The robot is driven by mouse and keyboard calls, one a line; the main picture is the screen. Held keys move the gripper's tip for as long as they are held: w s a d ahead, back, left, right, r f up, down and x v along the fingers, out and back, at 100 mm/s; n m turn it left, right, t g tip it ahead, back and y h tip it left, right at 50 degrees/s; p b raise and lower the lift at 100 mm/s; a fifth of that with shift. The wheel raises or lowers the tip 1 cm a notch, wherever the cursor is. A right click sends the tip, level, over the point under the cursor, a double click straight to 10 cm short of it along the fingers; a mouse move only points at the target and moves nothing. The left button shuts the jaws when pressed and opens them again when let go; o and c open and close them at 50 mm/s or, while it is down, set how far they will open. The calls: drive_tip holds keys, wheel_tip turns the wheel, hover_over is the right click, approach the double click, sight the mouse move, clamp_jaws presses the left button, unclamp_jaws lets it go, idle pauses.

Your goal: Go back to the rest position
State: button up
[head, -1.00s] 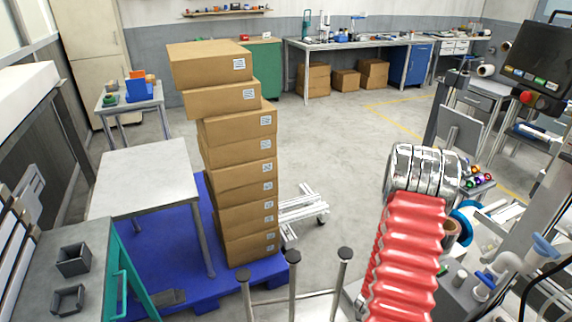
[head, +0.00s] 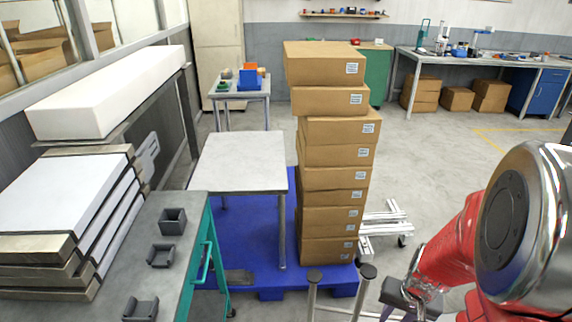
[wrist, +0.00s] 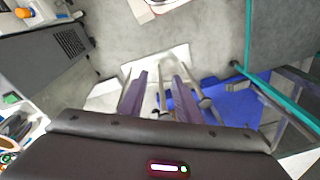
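My gripper (wrist: 160,88) shows in the wrist view with its two purple-grey fingers apart and nothing held between them. Its wide dark body fills the bottom of that view. In the head view, my red and chrome arm is at the right edge, close to the camera, and a dark part of the gripper end (head: 400,296) shows low beside it. The fingertips cannot be made out clearly there.
A tall, uneven stack of cardboard boxes (head: 336,182) stands on a blue pallet (head: 245,215), beside a grey table (head: 242,160). A bench with dark holders (head: 175,275) is at the left. Open floor (head: 440,155) lies behind the stack.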

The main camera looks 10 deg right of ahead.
drive_tip(key=s+a+r+n+t, duration=0.2)
drive_tip(key=a+r, duration=0.6)
drive_tip(key=r, duration=0.4)
drive_tip(key=s+a+r+n+t, duration=0.2)
drive_tip(key=a+r+n, duration=0.2)
drive_tip(key=a+r, duration=0.5)
wheel_tip(320, 180, up, 4)
drive_tip(key=shift+s+a+f, duration=0.1)
drive_tip(key=shift+s+a, duration=0.2)
